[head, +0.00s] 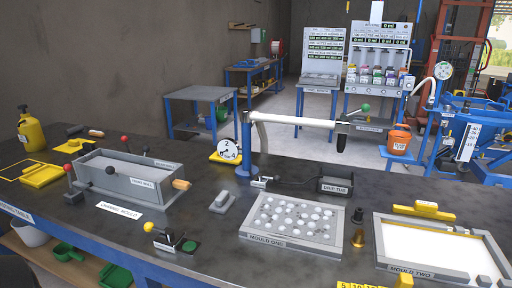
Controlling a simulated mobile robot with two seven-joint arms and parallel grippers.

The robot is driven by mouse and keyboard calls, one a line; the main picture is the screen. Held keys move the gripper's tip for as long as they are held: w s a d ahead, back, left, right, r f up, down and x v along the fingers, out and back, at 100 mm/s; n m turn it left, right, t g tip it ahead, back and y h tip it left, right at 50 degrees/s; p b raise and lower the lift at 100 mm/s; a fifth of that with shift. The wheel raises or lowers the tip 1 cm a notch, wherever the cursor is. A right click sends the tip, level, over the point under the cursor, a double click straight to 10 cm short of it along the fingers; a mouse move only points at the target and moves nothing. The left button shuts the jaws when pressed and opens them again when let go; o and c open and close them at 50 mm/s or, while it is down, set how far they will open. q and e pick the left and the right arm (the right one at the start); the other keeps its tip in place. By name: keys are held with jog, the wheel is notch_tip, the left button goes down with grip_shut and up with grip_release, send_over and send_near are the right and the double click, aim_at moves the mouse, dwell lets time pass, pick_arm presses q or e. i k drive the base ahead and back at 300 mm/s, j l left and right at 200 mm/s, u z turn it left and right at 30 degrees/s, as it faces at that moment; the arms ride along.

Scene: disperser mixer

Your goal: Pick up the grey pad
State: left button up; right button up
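A small light-grey block with a raised grip (222,202), which looks like the grey pad, lies flat on the dark bench top. It sits between the long grey trough (125,182) on its left and the tray labelled MOULD ONE (247,235) on its right. Bare bench surrounds it and nothing touches it. Neither my left nor my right gripper shows in the head view.
A yellow-knobbed lever (150,228) and a green round button (189,246) are in front of the grey block. Behind it, a blue post (246,145) carries a white boom (300,121) over the bench. MOULD TWO (412,271) is at the right.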

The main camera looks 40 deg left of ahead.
aim_at(223, 202)
jog(key=u, duration=1.45)
